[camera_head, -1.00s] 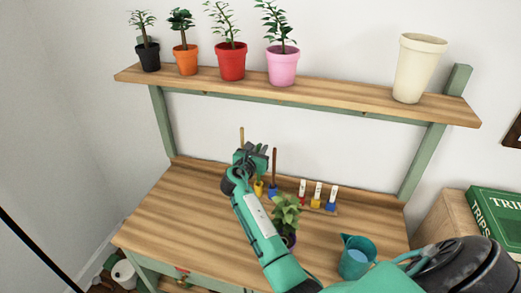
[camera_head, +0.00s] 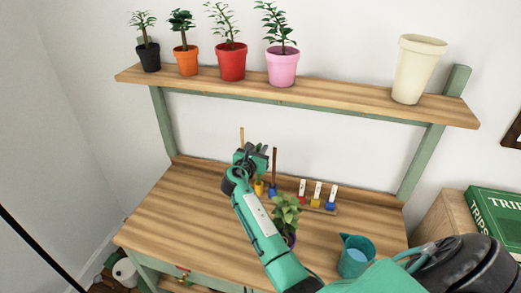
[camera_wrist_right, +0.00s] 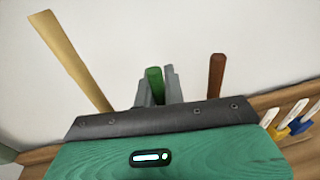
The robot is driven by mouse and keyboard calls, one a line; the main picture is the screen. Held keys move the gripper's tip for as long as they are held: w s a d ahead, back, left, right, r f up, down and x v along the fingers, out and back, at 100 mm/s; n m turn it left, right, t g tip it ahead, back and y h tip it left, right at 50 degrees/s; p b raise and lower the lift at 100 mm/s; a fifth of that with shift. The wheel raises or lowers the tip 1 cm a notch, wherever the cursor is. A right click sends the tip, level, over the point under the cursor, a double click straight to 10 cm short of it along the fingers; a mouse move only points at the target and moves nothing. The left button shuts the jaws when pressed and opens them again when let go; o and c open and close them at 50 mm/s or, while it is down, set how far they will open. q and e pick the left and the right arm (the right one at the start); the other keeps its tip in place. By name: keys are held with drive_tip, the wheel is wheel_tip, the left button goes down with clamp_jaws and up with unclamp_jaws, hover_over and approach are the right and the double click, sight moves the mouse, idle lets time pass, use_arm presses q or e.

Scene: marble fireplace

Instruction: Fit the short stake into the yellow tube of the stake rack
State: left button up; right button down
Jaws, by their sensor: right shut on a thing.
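My right gripper (camera_head: 260,153) is at the back of the bench, above the stake rack. In the right wrist view its fingers (camera_wrist_right: 160,88) are shut on a short green stake (camera_wrist_right: 155,84), whose top shows between them. The yellow tube (camera_head: 259,188) shows just below the gripper, with the blue tube (camera_head: 272,190) to its right. The green stake's lower end is hidden, so I cannot tell whether it is inside the yellow tube. A tall tan stake (camera_head: 241,138) stands left of the gripper and a brown stake (camera_head: 274,162) stands right of it. My left gripper is not in view.
A leafy plant (camera_head: 286,207) stands close to my right forearm. A teal watering can (camera_head: 355,258) is near the front right. Small tagged holders, including a blue one (camera_head: 331,205), stand right of the rack. The bench's left part (camera_head: 185,215) is clear. A shelf (camera_head: 330,100) with pots hangs above.

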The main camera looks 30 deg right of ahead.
drive_tip(key=shift+p, duration=0.4)
wheel_tip(320, 180, down, 7)
drive_tip(key=b, duration=0.3)
drive_tip(key=shift+b, duration=0.4)
idle(2.1)
drive_tip(key=c, duration=1.4)
unclamp_jaws()
